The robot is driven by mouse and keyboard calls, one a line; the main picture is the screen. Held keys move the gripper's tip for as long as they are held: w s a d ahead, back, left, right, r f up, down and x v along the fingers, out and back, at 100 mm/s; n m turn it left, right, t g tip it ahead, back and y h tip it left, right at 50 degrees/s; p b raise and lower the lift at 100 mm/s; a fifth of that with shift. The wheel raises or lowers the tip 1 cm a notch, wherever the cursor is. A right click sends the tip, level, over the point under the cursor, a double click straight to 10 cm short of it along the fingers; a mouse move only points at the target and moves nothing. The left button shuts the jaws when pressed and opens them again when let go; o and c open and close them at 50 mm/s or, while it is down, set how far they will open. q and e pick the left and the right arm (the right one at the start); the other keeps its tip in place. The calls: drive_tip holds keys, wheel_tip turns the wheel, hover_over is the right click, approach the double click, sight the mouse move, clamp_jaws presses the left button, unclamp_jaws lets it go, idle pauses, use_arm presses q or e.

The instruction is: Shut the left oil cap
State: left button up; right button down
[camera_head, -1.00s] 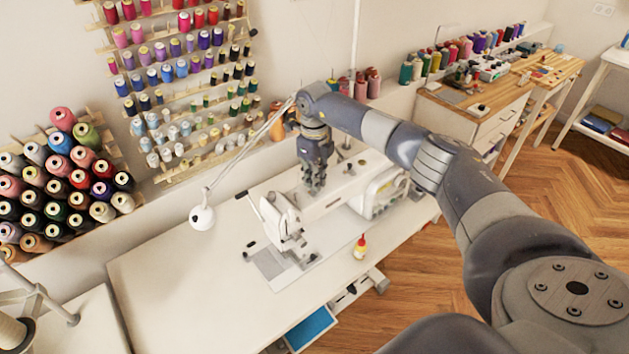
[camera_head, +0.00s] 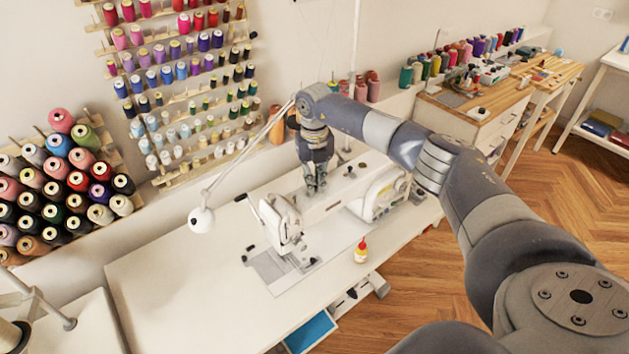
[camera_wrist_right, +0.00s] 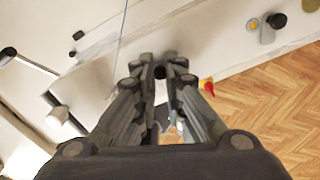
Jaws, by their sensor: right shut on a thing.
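The white sewing machine (camera_head: 330,202) stands on the pale table (camera_head: 190,290). My right gripper (camera_head: 316,190) points down over the top of the machine's arm. In the right wrist view my right gripper (camera_wrist_right: 160,73) has its fingertips drawn together around a small dark round piece (camera_wrist_right: 159,72), which looks like the left oil cap. The fingers hide most of it, and I cannot tell whether it is raised or flush. My left gripper is not in view.
A desk lamp (camera_head: 201,219) reaches over the table at left. Thread spools (camera_head: 60,190) fill racks on the wall. The table's left part is clear.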

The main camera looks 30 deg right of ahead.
idle(0.5)
drive_tip(key=c, duration=1.6)
unclamp_jaws()
drive_tip(key=shift+c, duration=0.2)
drive_tip(key=shift+r, duration=0.15)
wheel_tip(320, 180, up, 12)
